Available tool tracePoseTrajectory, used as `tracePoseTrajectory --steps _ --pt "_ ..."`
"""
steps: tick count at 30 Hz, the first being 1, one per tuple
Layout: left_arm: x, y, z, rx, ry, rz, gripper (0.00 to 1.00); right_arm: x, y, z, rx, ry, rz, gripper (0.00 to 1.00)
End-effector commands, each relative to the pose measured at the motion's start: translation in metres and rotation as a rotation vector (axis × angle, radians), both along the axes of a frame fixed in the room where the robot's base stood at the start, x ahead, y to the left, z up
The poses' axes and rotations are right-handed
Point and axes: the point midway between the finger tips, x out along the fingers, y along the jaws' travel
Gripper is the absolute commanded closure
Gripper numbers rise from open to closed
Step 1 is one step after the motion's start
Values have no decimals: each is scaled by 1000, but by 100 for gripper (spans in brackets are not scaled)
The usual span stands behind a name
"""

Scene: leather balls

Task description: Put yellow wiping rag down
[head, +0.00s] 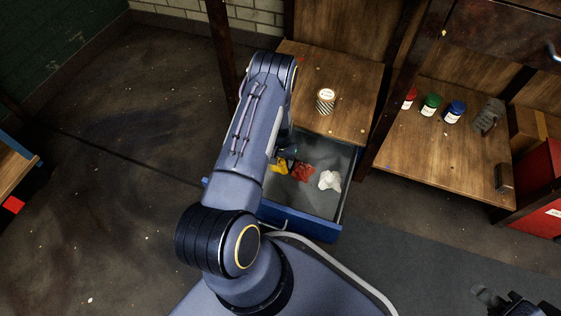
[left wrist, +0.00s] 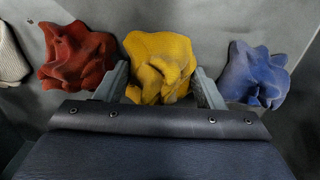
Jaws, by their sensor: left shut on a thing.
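The yellow wiping rag (left wrist: 160,65) is a crumpled cloth between the two fingers of my left gripper (left wrist: 163,82), which is shut on it. In the head view the yellow rag (head: 279,168) shows partly beside my left arm, inside the open drawer (head: 319,208). My left gripper (head: 287,153) is mostly hidden there by the arm. I cannot tell whether the rag touches the drawer floor. My right gripper (head: 488,296) is at the bottom right, away from the drawer; its jaw state is unclear.
A red rag (left wrist: 76,56) and a blue rag (left wrist: 254,74) lie on either side of the yellow one. A white rag (head: 330,180) lies further right. A striped can (head: 325,102) stands on the wooden top. Several bottles, including a green one (head: 430,104), stand on the right shelf.

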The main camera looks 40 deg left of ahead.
Motion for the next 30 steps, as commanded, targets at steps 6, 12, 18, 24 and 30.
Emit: tracePoseTrajectory --steps 6,12,18,24,30 --pt "1 0 1 1 -2 0 66 0 0 1 0 0 0 66" --pt "1 0 -2 1 -2 -1 28 0 0 1 0 0 0 66" --pt "1 0 -2 0 -1 -1 28 0 0 1 0 0 0 66" --pt "1 0 12 1 -2 0 28 0 0 7 0 0 0 66" --pt "2 0 54 1 -4 -2 28 0 0 27 0 0 0 66"
